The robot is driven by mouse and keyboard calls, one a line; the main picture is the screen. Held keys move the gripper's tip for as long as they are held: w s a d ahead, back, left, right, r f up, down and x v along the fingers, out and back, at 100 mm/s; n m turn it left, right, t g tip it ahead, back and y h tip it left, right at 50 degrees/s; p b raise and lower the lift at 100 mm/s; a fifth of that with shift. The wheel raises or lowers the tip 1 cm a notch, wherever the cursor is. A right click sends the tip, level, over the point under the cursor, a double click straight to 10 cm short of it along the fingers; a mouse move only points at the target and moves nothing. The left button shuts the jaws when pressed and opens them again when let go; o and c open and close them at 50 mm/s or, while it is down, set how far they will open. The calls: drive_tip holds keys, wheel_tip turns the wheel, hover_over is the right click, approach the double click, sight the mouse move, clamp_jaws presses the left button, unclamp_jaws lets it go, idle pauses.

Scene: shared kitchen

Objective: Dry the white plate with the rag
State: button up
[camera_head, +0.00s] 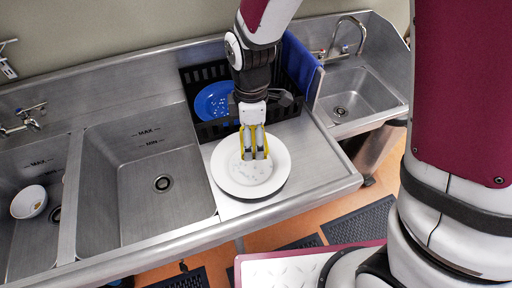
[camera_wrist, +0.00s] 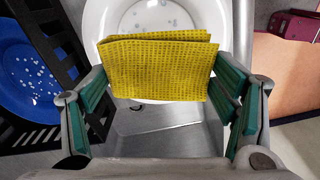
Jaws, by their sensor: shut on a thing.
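The white plate (camera_head: 252,181) lies on the steel counter to the right of the middle sink, with small water drops on its face. It also shows in the wrist view (camera_wrist: 97,20), at the top. My gripper (camera_head: 254,156) is over the plate, pointing down. It is shut on the yellow rag (camera_wrist: 157,68), which is folded and spans between the fingers (camera_wrist: 160,105). In the head view the rag (camera_head: 243,143) shows only as yellow edges around the fingers. I cannot tell whether the rag touches the plate.
A black dish rack (camera_head: 207,130) holding a blue plate (camera_head: 214,101) stands behind the white plate. A bowl (camera_head: 29,202) is in the left sink. The middle sink (camera_head: 150,180) is empty.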

drive_tip(key=shift+w+a, duration=0.25)
drive_tip(key=shift+a, duration=0.2)
drive_tip(key=shift+f+b, duration=1.45)
drive_tip(key=shift+f, duration=1.4)
